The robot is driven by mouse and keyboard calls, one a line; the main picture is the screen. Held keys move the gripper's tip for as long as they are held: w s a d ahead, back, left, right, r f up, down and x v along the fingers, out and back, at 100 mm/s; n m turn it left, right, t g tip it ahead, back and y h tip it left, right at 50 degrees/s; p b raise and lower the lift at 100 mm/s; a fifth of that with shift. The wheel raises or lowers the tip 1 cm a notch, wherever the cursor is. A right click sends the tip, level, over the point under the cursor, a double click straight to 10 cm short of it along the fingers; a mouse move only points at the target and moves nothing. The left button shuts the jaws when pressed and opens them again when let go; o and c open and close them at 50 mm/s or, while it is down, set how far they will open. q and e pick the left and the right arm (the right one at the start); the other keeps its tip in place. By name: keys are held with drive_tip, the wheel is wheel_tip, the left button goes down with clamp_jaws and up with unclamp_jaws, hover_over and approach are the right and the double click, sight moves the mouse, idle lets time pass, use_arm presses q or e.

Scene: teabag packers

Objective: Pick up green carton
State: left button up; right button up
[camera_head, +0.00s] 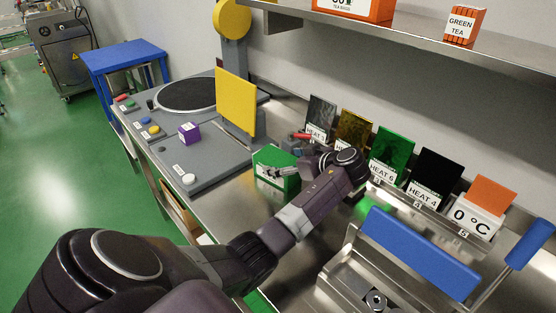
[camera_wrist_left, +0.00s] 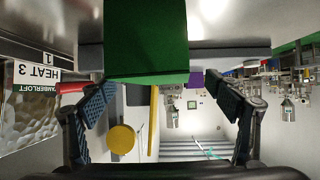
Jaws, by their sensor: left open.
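The green carton (camera_head: 268,160) stands on the steel counter, right of the grey machine with the yellow plate. My left gripper (camera_head: 291,156) is close beside it, and its fingers partly cover the carton in the head view. In the left wrist view the green carton (camera_wrist_left: 146,40) fills the upper middle, beyond the two blue-padded fingers. The left gripper (camera_wrist_left: 165,95) is open with its fingers wide apart, and nothing is clamped between them. I cannot tell whether a finger touches the carton. My right gripper is not in view.
A row of coloured sample plates with labels such as HEAT 6 (camera_head: 386,167) stands along the wall, close to my left wrist. A purple box (camera_head: 189,132) sits on the grey machine (camera_head: 208,160). A steel shelf (camera_head: 420,42) holds orange tea boxes. A blue-handled steel device (camera_head: 420,250) stands at right.

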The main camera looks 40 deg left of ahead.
use_arm(q)
drive_tip(key=shift+x, duration=1)
drive_tip(key=shift+c, duration=0.2)
drive_tip(key=c, duration=1.3)
drive_tip(key=shift+d, duration=0.1)
